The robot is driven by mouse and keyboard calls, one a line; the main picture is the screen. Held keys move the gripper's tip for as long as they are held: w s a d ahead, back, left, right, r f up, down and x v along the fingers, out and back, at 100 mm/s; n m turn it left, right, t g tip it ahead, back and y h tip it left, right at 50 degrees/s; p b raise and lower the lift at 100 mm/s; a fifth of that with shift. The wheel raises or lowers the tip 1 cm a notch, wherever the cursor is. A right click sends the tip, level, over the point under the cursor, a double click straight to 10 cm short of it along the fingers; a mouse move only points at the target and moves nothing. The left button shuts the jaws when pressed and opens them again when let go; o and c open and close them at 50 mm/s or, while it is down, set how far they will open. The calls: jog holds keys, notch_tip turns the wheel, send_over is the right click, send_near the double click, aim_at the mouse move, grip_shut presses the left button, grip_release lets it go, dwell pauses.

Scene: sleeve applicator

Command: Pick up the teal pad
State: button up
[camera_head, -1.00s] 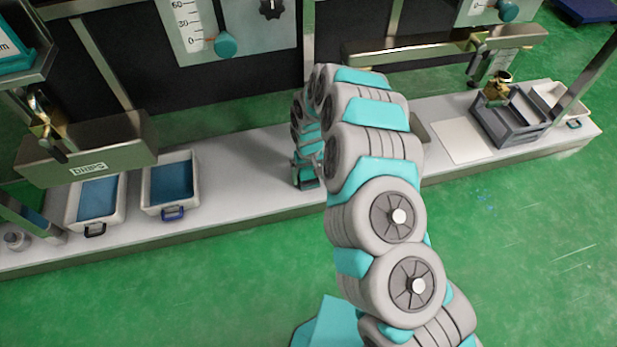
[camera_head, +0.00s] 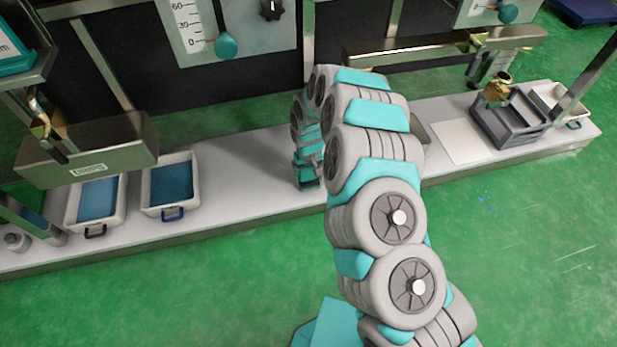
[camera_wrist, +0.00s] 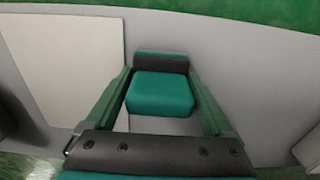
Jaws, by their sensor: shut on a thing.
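The teal pad (camera_wrist: 161,94) is in the middle of the wrist view, a rounded teal block with a dark grey strip along its far side. My gripper (camera_wrist: 158,78) has its two green fingers on either side of the pad, and they are shut on it. Pale bench surface shows around and beneath it; I cannot tell whether the pad touches it. In the head view, my gripper (camera_head: 307,181) is low over the bench, largely behind my own arm, and the pad cannot be made out clearly there.
The long pale bench (camera_head: 245,180) is clear left of my gripper. Two white trays with blue insides (camera_head: 171,185) stand further left. A white sheet (camera_head: 462,141) and a grey crate (camera_head: 508,118) are at right. Metal machine arms (camera_head: 88,150) overhang the bench.

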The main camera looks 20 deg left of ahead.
aim_at(309, 170)
jog(key=shift+r, duration=0.6)
jog(key=r, duration=0.2)
jog(key=shift+s+d+r, duration=0.2)
jog(key=shift+s+r, duration=0.05)
jog(key=shift+r, duration=0.05)
jog(key=s+d+r, duration=0.1)
jog(key=s+d, duration=0.7)
jog(key=s, duration=0.5)
jog(key=shift+p, duration=0.3)
jog(key=shift+s+r, duration=0.1)
